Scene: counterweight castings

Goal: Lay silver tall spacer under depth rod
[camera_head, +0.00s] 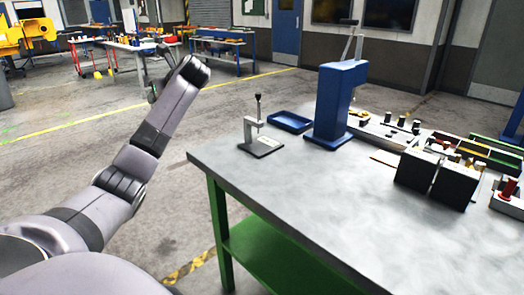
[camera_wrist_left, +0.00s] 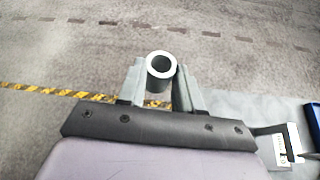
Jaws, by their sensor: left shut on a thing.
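A silver tall spacer (camera_wrist_left: 160,68), a hollow cylinder seen end-on, sits between the fingers of my left gripper (camera_wrist_left: 158,85) in the left wrist view. The gripper is shut on it, and bare floor shows beyond. In the head view my left arm reaches up left of the table; its gripper is small and mostly hidden behind the wrist. The depth rod (camera_head: 258,108), with a dark knob, stands upright in a small grey stand (camera_head: 260,143) near the table's far left corner. The spacer is apart from that stand. My right gripper is not in view.
A blue tray (camera_head: 290,122) and a tall blue press (camera_head: 330,105) stand behind and right of the stand. Dark blocks (camera_head: 436,178) and parts racks fill the table's right side. The grey tabletop (camera_head: 300,190) is clear at front and middle.

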